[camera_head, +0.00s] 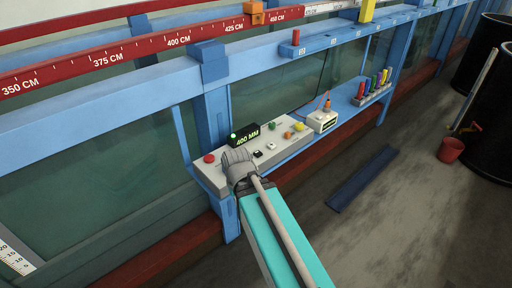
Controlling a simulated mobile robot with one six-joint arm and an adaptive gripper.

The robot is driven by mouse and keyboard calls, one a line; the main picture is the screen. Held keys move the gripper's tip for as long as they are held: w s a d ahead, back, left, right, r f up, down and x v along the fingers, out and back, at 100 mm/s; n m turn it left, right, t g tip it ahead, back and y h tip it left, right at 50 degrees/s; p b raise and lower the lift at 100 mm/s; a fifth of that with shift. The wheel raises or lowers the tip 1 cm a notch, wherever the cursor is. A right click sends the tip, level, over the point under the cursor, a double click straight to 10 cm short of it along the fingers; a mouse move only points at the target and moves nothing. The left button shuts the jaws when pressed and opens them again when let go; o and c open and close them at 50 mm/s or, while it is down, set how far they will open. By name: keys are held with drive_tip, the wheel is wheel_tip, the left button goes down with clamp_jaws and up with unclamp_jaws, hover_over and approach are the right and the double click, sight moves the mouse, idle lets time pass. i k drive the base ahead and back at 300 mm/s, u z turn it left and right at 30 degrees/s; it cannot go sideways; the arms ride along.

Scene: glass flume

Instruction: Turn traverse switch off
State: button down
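The control panel (218,181) is a pale grey sloped box on a blue shelf of the flume frame.
A white box (322,121) with an orange-tipped probe stands right of the panel. A rack of coloured pens or tools (372,92) is further right. Blue uprights (211,95) and the glass wall stand behind. A red bucket (451,150) and black barrels stand at right; the floor between is mostly clear.

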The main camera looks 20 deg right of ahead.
sight(299, 126)
drive_tip(key=k, duration=1.35)
drive_tip(key=z, duration=0.35)
drive_tip(key=i, duration=0.95)
drive_tip(key=z, duration=0.7)
drive_tip(key=i, duration=0.8)
drive_tip(key=z, duration=0.05)
